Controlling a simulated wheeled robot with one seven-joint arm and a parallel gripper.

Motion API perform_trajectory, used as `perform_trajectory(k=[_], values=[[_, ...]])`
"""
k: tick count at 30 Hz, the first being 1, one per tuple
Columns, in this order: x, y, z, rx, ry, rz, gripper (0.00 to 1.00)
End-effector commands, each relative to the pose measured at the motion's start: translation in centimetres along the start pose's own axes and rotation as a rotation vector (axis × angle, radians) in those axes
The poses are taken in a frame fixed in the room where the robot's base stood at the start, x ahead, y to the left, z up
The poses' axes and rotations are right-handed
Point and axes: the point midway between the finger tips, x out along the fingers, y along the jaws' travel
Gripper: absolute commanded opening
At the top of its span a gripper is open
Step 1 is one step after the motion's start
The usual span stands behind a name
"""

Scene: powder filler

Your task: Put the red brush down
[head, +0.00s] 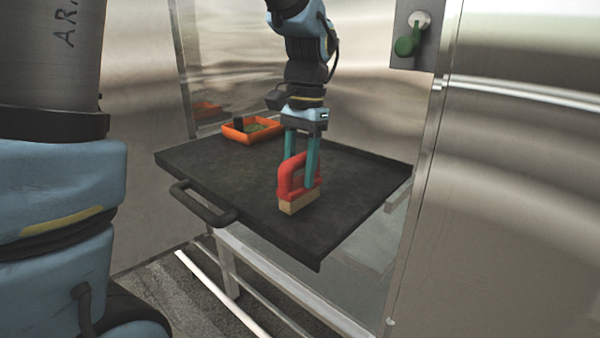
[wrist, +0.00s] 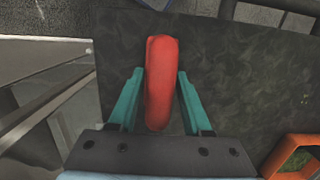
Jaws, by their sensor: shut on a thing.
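The red brush (head: 298,184) is a red loop handle over a tan block of bristles. It is upright, at the front right part of the black tray table (head: 240,190). My gripper (head: 301,180) points down, with its teal fingers shut on the brush's handle. The bristles appear at or just above the black surface; I cannot tell if they touch. In the wrist view the red handle (wrist: 160,82) lies between the two teal fingers (wrist: 158,85), and the bristles are hidden beneath it.
An orange tray (head: 238,136) with a dark object and green stuff in it stands at the table's back left. A black bar handle (head: 203,204) juts from the front edge. Steel walls (head: 520,200) stand at right and behind. The table's middle is clear.

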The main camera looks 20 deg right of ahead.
Motion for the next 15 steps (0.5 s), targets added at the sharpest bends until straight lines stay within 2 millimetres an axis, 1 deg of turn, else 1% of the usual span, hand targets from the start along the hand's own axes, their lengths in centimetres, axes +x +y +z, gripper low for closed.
perform_trajectory(k=[3, 10, 14, 15], values=[[0.84, 0.01, -0.09, 0.000, 0.000, 0.000, 0.00], [0.89, 0.01, -0.12, 0.000, 0.001, 0.000, 0.00], [1.25, 0.01, -0.16, 0.000, 0.001, 0.000, 0.00], [1.20, 0.01, -0.16, 0.000, 0.001, 0.000, 0.53]])
